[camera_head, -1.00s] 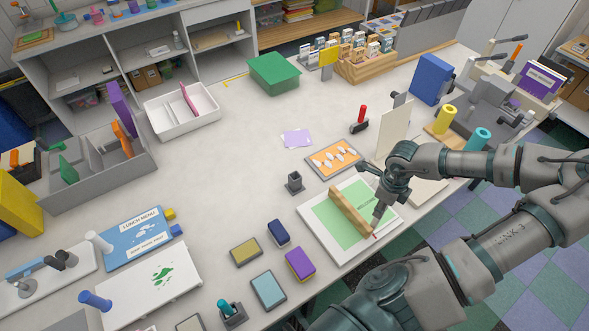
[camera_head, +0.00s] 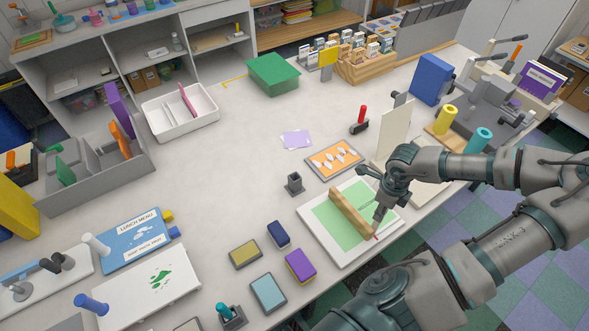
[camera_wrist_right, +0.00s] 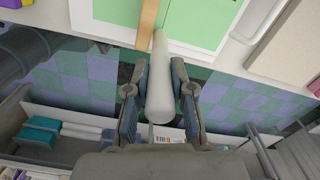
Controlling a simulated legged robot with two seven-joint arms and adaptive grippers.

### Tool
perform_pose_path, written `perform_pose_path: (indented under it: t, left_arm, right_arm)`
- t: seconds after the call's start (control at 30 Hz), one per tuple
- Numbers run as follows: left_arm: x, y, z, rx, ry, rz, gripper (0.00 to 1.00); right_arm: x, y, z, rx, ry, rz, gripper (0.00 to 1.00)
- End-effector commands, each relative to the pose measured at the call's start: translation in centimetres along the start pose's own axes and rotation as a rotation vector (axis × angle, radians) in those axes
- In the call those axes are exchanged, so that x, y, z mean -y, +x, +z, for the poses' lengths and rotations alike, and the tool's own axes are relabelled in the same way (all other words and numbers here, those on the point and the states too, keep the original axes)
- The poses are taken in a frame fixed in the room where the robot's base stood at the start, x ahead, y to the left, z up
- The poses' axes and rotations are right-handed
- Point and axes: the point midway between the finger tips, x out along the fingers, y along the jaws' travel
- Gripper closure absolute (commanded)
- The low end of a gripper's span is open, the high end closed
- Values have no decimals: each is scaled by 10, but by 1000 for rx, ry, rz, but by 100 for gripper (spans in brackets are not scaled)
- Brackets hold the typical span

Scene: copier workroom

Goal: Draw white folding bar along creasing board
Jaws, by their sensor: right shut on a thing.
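The creasing board (camera_head: 345,257) is a white board at the table's front edge with a green sheet (camera_head: 328,226) on it. A wooden strip (camera_head: 352,214) lies across the sheet. My right gripper (camera_head: 381,214) is over the board's right part, beside the strip's near end. In the right wrist view, my right gripper (camera_wrist_right: 160,76) is shut on the white folding bar (camera_wrist_right: 160,95), a rounded stick between its two fingers. The bar's far end is beside the wooden strip (camera_wrist_right: 148,22) at the board's edge; contact cannot be told. My left gripper is not in view.
A small dark holder (camera_head: 294,184) and an orange tray (camera_head: 334,159) stand behind the board. Coloured pads, including a purple one (camera_head: 300,266), lie to its left. An upright beige panel (camera_head: 394,131) stands behind my right wrist. The table's middle is mostly clear.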

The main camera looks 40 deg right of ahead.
Motion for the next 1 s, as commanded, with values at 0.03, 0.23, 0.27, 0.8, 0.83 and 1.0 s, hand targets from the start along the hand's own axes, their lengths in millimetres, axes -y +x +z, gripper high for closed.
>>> perform_pose_path:
  t: [0.03,0.23,0.27,0.8,0.83,1.0]
  left_arm:
    - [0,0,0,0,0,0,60]
    - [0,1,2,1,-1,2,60]
    - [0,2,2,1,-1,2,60]
    - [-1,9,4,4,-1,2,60]
    - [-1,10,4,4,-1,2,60]
    - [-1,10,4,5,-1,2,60]
  right_arm:
    - [0,0,0,0,0,0,100]
    - [0,1,0,0,0,0,100]
    - [0,1,0,0,0,0,100]
    - [6,4,22,0,-3,1,100]
    - [8,4,25,0,-2,0,100]
    - [9,3,32,0,0,1,100]
